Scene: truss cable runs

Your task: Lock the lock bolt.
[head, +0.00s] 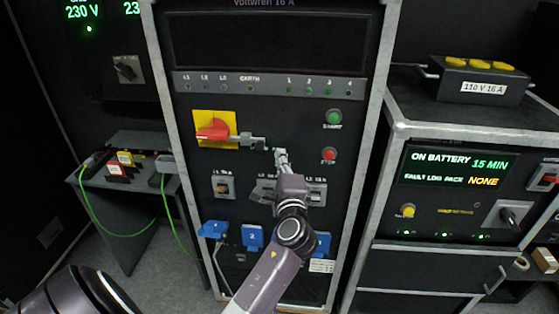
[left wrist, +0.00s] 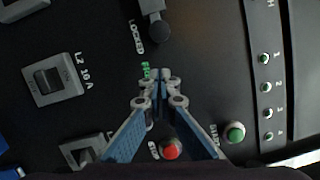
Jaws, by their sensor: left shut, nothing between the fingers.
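The lock bolt (head: 252,141) is a grey metal slide beside the red rotary handle (head: 214,131) on its yellow plate, on the black cabinet front. In the left wrist view the bolt's dark round knob (left wrist: 158,32) is at the top, next to the word LOCKED. A green FREE label (left wrist: 147,71) is lower, by my fingertips. My left gripper (head: 281,153) is shut and empty, just right of the bolt's end in the head view. Its closed fingertips (left wrist: 158,75) appear apart from the knob. My right gripper is not in view.
The green start button (head: 334,117) and red stop button (head: 329,155) are right of my gripper. Breaker switches (head: 223,186) and blue sockets (head: 253,236) are below. A battery unit (head: 455,185) stands right, a small table with green cables (head: 122,235) left.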

